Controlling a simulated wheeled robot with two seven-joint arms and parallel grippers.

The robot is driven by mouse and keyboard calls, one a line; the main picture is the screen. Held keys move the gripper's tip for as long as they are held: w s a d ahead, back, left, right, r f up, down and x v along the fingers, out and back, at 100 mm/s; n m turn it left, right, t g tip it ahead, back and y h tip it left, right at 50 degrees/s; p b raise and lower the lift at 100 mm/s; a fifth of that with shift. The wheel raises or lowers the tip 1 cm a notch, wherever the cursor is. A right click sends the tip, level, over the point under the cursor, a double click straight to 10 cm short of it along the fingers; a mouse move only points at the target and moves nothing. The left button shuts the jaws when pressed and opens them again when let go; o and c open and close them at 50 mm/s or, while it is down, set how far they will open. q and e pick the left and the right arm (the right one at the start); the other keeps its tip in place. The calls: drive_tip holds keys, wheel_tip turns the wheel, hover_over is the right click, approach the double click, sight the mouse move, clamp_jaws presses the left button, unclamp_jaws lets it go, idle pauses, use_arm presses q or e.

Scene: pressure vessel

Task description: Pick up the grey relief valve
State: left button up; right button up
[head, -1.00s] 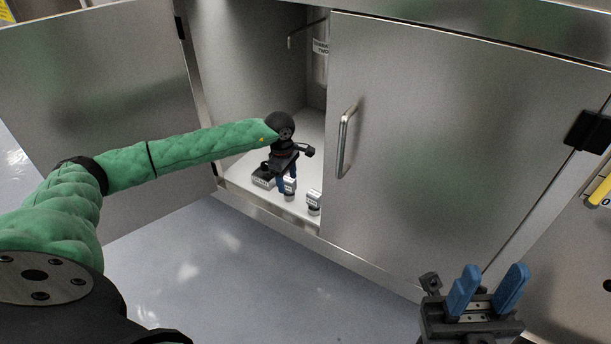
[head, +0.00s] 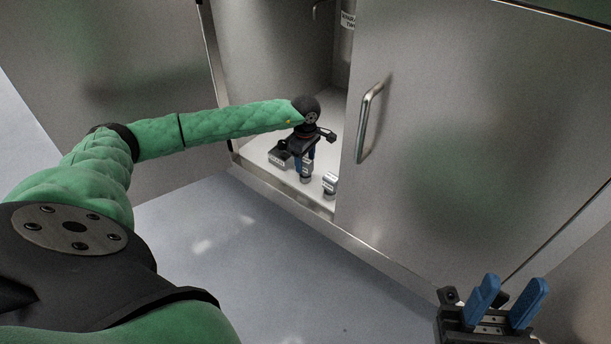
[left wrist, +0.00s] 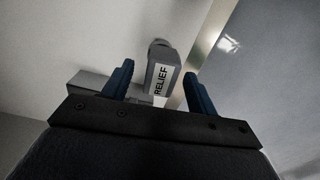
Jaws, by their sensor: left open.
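The grey relief valve (left wrist: 163,76), with a white RELIEF label, shows in the left wrist view between the fingers of my left gripper (left wrist: 158,84). The fingers stand apart on either side of it, and I cannot tell whether they touch it. In the head view my left gripper (head: 304,158) points down inside the cabinet. A small grey valve (head: 306,174) stands at its fingertips and appears to be the same one, partly hidden by a finger. My right gripper (head: 506,304) is open and empty at the lower right, outside the cabinet.
Another small valve (head: 329,184) stands just right, near the cabinet's front edge. A dark grey block (head: 278,158) lies left of the fingers. The right cabinet door (head: 460,130) is shut, with a bar handle (head: 366,122). The left door (head: 110,90) is open.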

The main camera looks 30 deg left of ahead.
use_arm(q)
drive_tip(key=shift+f, duration=0.85)
drive_tip(key=shift+r, duration=0.1)
clamp_jaws()
